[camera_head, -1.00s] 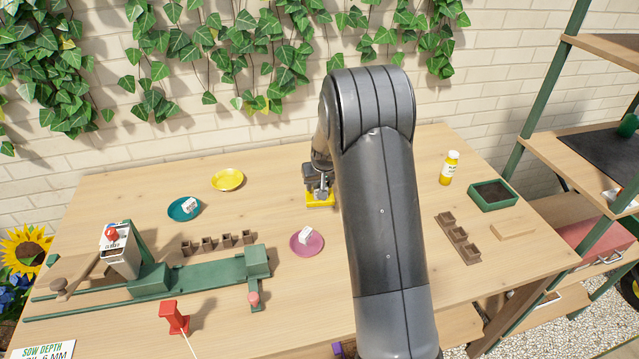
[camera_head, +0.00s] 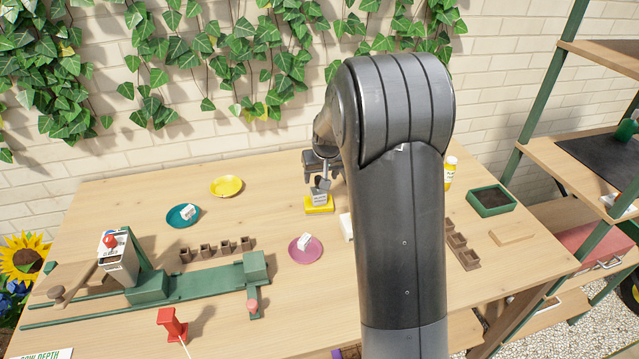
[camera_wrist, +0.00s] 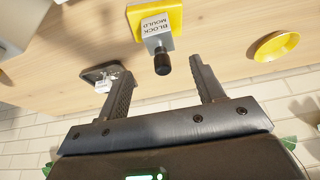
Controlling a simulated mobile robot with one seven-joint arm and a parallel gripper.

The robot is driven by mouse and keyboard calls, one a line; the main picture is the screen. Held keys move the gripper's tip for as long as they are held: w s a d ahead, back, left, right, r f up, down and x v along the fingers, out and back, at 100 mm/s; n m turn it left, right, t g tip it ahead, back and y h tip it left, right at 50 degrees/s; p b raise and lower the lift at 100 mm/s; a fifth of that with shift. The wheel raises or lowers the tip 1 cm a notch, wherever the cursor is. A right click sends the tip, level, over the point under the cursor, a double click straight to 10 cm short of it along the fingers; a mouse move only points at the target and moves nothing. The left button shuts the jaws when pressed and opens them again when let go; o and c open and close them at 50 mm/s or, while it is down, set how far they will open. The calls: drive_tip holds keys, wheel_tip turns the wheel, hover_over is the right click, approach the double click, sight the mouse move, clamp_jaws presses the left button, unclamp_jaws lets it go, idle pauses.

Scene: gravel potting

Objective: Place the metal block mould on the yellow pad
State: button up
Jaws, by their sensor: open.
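The metal block mould (camera_head: 319,198) is a small grey block labelled BLOCK MOULD. It rests on the yellow pad (camera_head: 319,209), towards the back middle of the table. In the wrist view, the mould (camera_wrist: 158,34) sits on the yellow pad (camera_wrist: 160,15), with its dark knobbed handle pointing towards me. My gripper (camera_wrist: 160,75) is open and empty. Its fingers are on either side of the line of the handle, and neither appears to touch it. In the head view, my gripper (camera_head: 321,180) is just above the mould, partly hidden by my arm.
A yellow saucer (camera_head: 226,186), a teal saucer (camera_head: 172,217) and a pink saucer (camera_head: 292,248) lie left of the pad. A green sowing device (camera_head: 200,283) fills the front left. A bottle (camera_head: 450,175) and soil tray (camera_head: 514,199) stand right. My arm hides some table.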

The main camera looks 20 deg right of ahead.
drive_tip(key=s+a+r, duration=0.3)
drive_tip(key=s+r, duration=1.2)
drive_tip(key=s, duration=0.3)
drive_tip(key=s+a+t, duration=0.1)
drive_tip(key=s+a, duration=0.1)
drive_tip(key=s, duration=1.7)
drive_tip(key=shift+r, duration=0.4)
